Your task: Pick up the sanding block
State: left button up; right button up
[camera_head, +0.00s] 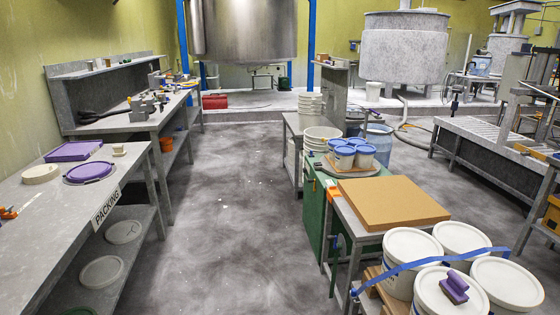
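A small purple block with a raised grip on top, which looks like the sanding block (454,288), rests on the white lid of the front pail (430,292) at the lower right. Nothing covers its top. Neither of my grippers shows in the head view.
Several white lidded pails stand on a wooden pallet, with a blue strap (430,262) across them. A packing bench (50,225) stands at left. The grey floor (235,220) between is clear.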

aim_at(454, 286)
jog(key=l+z, duration=0.1)
jog(key=z, duration=0.35)
jog(key=i+z, duration=0.15)
jog(key=z, duration=0.75)
jog(key=i+l, duration=0.05)
